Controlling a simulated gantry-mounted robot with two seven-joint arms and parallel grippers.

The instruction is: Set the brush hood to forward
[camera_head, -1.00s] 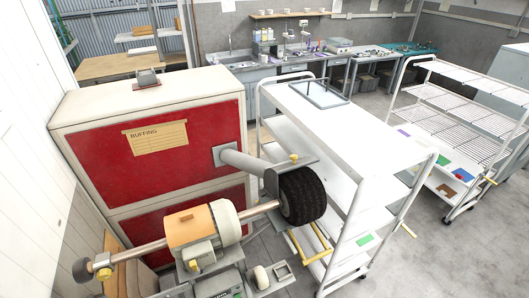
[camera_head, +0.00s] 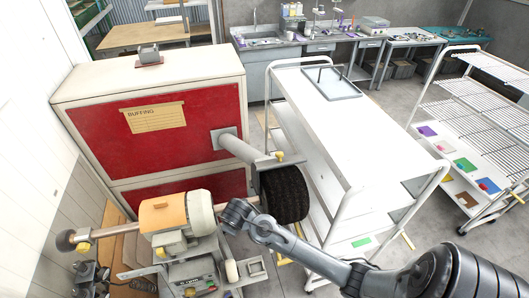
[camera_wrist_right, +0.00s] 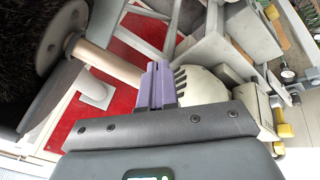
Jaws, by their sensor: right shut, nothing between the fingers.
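The fingers point toward the shaft (camera_wrist_right: 108,64) and the pale motor (camera_wrist_right: 203,86). The brush (camera_wrist_right: 25,35) fills that view's upper left. In the head view, my right wrist is beside the brush's left side; the fingertips are hard to make out. My left gripper is out of view.
The red-fronted cabinet (camera_head: 165,135) stands behind the machine. A white cart (camera_head: 335,130) stands close to the brush's right. A wire-shelf cart (camera_head: 470,125) is farther right. The floor between the carts is partly clear.

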